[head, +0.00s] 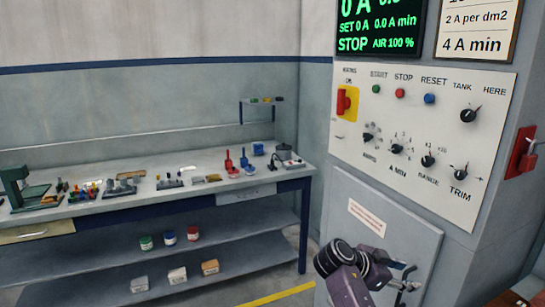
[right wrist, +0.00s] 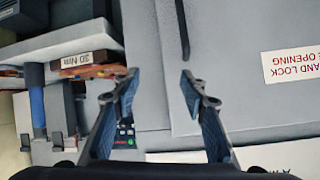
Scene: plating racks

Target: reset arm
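My right gripper (right wrist: 160,88) is open in the right wrist view. Its two dark fingertips are apart, with nothing held between them. A grey panel lies behind the fingers, apart from them as far as I can tell. In the head view my dark right arm is low on the right, in front of the grey cabinet door (head: 405,238); its fingers are not clear there. My left arm and gripper are not in view.
The control panel (head: 425,130) with knobs and buttons is above my right arm. A red switch (head: 523,152) is on the cabinet's right side. A workbench (head: 130,207) with small tools stands at left. The right wrist view shows a tool labelled 30 Nm (right wrist: 90,62).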

